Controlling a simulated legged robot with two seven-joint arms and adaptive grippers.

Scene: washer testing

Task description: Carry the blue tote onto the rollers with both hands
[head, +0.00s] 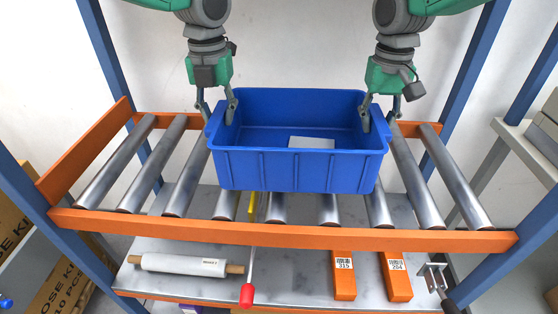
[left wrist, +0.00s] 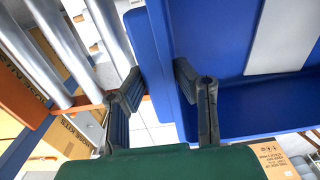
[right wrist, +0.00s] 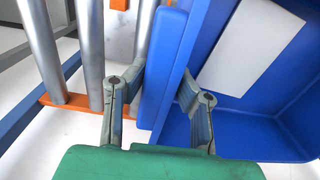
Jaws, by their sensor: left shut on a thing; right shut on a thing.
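The blue tote (head: 295,172) is upright and level over the roller rack, holding a flat grey-white piece (head: 311,142). My left gripper (head: 217,113) is shut on its left rim, one finger inside and one outside; the left wrist view shows the blue wall (left wrist: 160,75) between the fingers. My right gripper (head: 379,113) is shut on the right rim the same way; the right wrist view shows that wall (right wrist: 165,70) too. The rollers (head: 182,178) show on both sides of the tote and in front of it. Whether the tote's bottom touches them I cannot tell.
An orange rail (head: 280,233) runs along the rack's front, with blue posts (head: 103,45) at the sides. A shelf below bears a white roll (head: 183,265), a red-tipped tool (head: 247,294) and two orange labelled boxes (head: 343,275). Bare rollers lie left and right of the tote.

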